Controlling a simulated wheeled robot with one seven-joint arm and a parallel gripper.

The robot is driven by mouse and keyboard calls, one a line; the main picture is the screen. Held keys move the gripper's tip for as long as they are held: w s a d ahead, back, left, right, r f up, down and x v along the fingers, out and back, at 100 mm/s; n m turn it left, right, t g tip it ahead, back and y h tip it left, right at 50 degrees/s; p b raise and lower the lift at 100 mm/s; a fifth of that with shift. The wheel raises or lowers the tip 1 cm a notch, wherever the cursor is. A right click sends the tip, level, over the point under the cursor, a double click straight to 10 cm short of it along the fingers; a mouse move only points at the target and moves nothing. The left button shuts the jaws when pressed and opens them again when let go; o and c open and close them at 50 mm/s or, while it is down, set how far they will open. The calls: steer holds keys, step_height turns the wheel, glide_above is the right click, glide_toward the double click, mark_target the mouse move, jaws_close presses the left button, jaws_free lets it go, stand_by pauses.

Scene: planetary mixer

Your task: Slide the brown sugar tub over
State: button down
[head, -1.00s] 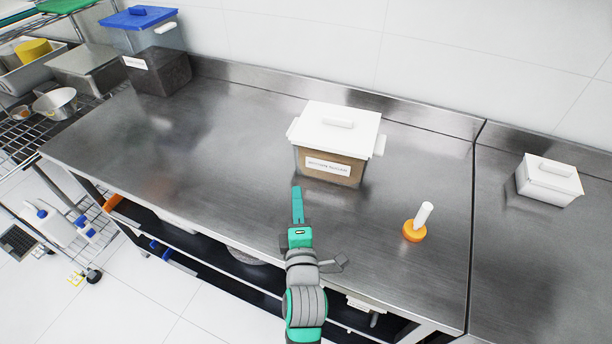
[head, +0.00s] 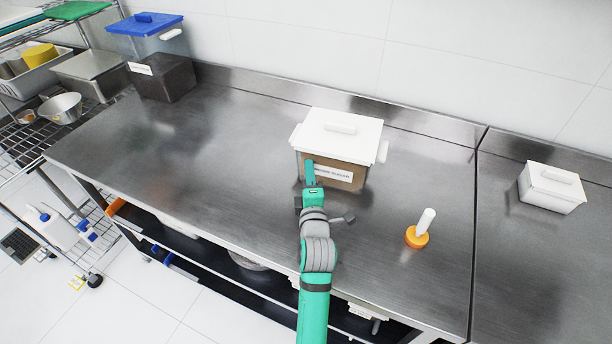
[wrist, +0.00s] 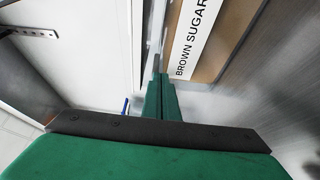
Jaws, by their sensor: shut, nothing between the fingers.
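The brown sugar tub (head: 348,150) stands upright on the steel counter (head: 240,165). It has a white lid, brown contents and a white label on its front. In the wrist view the label (wrist: 190,40) reads BROWN SUGAR. My gripper (head: 310,168) is shut and empty, with its green fingers at the left part of the tub's front. In the wrist view the shut fingers (wrist: 160,95) point along the tub's labelled side. I cannot tell whether they touch it. The fingers hide part of the tub's lower left front.
A blue-lidded tub (head: 160,65) stands at the counter's back left corner. An orange-based tool with a white handle (head: 418,236) stands to the right front. A small white box (head: 552,188) is on the right-hand counter. The counter left of the tub is clear.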

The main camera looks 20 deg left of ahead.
steer(key=w, duration=0.1)
steer(key=w+d, duration=0.1)
steer(key=w, duration=0.2)
steer(key=shift+d, duration=0.35)
steer(key=shift+s, duration=0.1)
steer(key=shift+a, duration=0.15)
steer(key=shift+s+a, duration=0.2)
steer(key=shift+s, duration=0.25)
glide_toward(319, 163)
steer(key=s+a, duration=0.1)
steer(key=s, duration=0.2)
steer(key=shift+s+r, duration=0.2)
steer(key=shift+s, duration=0.3)
